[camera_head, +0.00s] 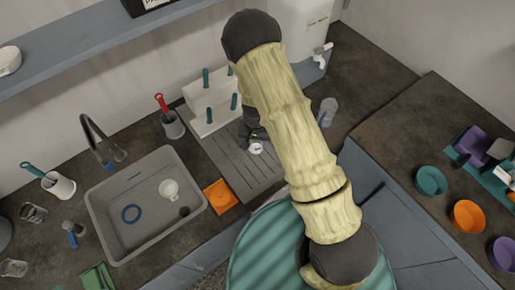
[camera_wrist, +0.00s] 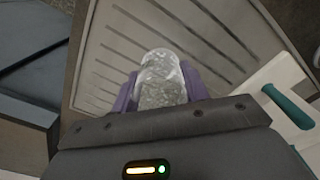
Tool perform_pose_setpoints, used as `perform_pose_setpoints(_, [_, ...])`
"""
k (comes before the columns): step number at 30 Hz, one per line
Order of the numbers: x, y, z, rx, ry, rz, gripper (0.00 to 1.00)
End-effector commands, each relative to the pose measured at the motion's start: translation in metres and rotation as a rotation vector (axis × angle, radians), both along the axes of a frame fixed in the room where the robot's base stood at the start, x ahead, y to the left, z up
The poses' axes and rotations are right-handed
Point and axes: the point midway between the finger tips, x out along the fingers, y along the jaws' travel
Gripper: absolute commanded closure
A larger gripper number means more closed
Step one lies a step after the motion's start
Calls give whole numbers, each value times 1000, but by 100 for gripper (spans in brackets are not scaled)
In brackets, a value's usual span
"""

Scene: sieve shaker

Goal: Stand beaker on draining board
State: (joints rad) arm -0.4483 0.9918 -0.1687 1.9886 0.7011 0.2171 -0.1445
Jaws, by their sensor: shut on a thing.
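In the wrist view a clear glass beaker (camera_wrist: 161,80) sits between the two purple fingers of my gripper (camera_wrist: 160,90), which is shut on it. Behind it in that view is the grey, grooved draining board (camera_wrist: 105,50). In the head view my gripper (camera_head: 256,137) is partly hidden by my arm. It is over the back right part of the draining board (camera_head: 228,158), just right of the peg rack. A small pale round shape shows below it, perhaps the beaker. I cannot tell whether the beaker's base touches the board.
A white rack (camera_head: 212,103) with teal pegs stands at the board's back edge; its side shows in the wrist view (camera_wrist: 285,90). The sink (camera_head: 150,225) is left of the board. An orange square (camera_head: 220,195) lies between them. A clear vessel (camera_head: 328,111) stands right of my arm.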

Motion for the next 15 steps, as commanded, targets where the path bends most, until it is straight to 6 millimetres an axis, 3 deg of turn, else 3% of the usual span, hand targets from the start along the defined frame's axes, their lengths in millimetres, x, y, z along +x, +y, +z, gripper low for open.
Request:
perform_pose_setpoints(6, [0,0,-21,1,0,0,83])
perform_pose_setpoints(15, [0,0,-23,1,-1,0,83])
